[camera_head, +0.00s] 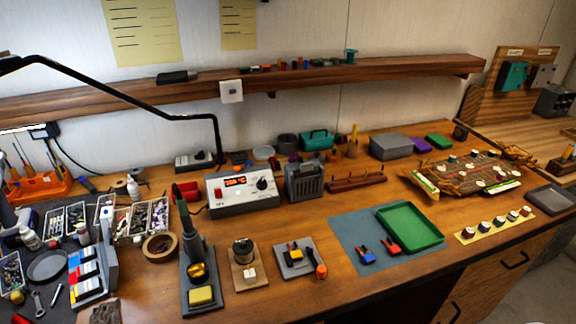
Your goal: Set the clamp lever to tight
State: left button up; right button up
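A small grey plate (283,268) lies near the front middle of the bench, with a yellow and black block (294,253) on it. An orange-handled lever (319,268) stands at the plate's right side, its orange end toward the front. This looks like the clamp and its lever. The picture is too small to tell whether the lever is at tight or loose. Neither of my grippers shows in the head view.
A soldering iron stand (202,275) and a wooden block with a round spool (243,252) stand left of the plate. A blue mat (345,237) with a green tray (409,226) and small connectors lies to its right. A power supply (242,193) stands behind. Bare wood lies around the plate.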

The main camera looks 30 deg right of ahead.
aim_at(322, 270)
jog(key=l+z, duration=0.2)
jog(key=z, duration=0.2)
jog(key=l+z, duration=0.25)
jog(key=z, duration=0.2)
